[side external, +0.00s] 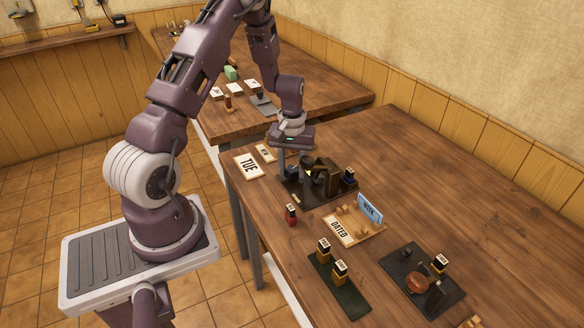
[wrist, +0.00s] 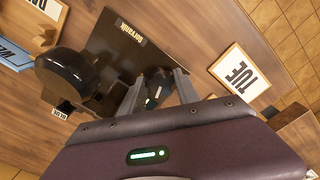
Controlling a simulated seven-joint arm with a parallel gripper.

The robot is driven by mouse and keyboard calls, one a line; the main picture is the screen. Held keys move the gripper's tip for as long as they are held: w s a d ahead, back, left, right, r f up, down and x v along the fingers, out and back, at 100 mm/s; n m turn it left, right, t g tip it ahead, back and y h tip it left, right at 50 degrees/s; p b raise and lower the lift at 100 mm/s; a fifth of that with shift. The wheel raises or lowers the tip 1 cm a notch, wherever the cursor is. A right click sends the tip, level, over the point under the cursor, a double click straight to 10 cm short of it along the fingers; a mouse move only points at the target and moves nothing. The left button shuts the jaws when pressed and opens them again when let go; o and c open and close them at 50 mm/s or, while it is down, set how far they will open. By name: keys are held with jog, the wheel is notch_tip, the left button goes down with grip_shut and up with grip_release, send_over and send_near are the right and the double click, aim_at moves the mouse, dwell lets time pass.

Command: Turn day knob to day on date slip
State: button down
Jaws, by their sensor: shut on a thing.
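The date slip (side external: 248,165) is a white card in a wooden frame reading "TUE", flat on the table to the left of the press; it also shows in the wrist view (wrist: 240,71). The dark cam press (side external: 328,178) stands on a black base plate, and part of it shows in the wrist view (wrist: 68,76). The day knob (wrist: 154,92) is dark with a pale mark, between my fingers. My gripper (side external: 295,170) points down at the press's left side and is shut on the knob. The fingers partly hide the knob, and I cannot read its setting.
A "DATED" tray (side external: 345,232) with a blue card (side external: 370,208) is to the right. The table's back right is clear.

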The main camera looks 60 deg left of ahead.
aim_at(292, 170)
jog(key=c, duration=0.9)
grip_release()
notch_tip(292, 170, up, 7)
jog(key=shift+r, duration=0.1)
